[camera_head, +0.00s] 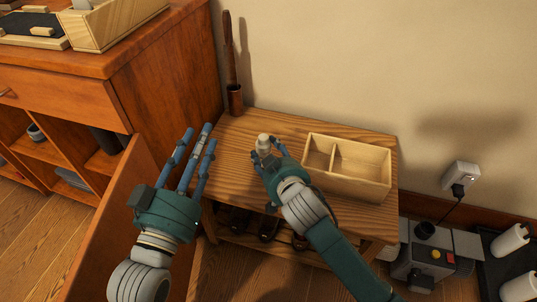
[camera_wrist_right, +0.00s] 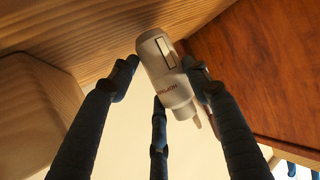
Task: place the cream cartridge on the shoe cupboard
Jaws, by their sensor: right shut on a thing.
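The cream cartridge (camera_head: 263,142) is a small pale bottle shape with a white label and red lettering in the right wrist view (camera_wrist_right: 167,75). My right gripper (camera_head: 267,148) is shut on it, over or on the low wooden bench (camera_head: 235,150). In the wrist view its broad end is toward the bench top; I cannot tell whether they touch. My left gripper (camera_head: 197,140) is open and empty, left of the bench. A reddish wooden cupboard (camera_head: 165,70), with a drawer and open shelves, stands at the left; I take it for the shoe cupboard.
A divided wooden box (camera_head: 375,183) stands right of the cartridge. A brown long-handled tool stands in a holder (camera_head: 235,98) at the bench's back left. An open door panel (camera_head: 113,225) is below my left gripper. A wooden tray (camera_head: 115,22) stands on the cupboard.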

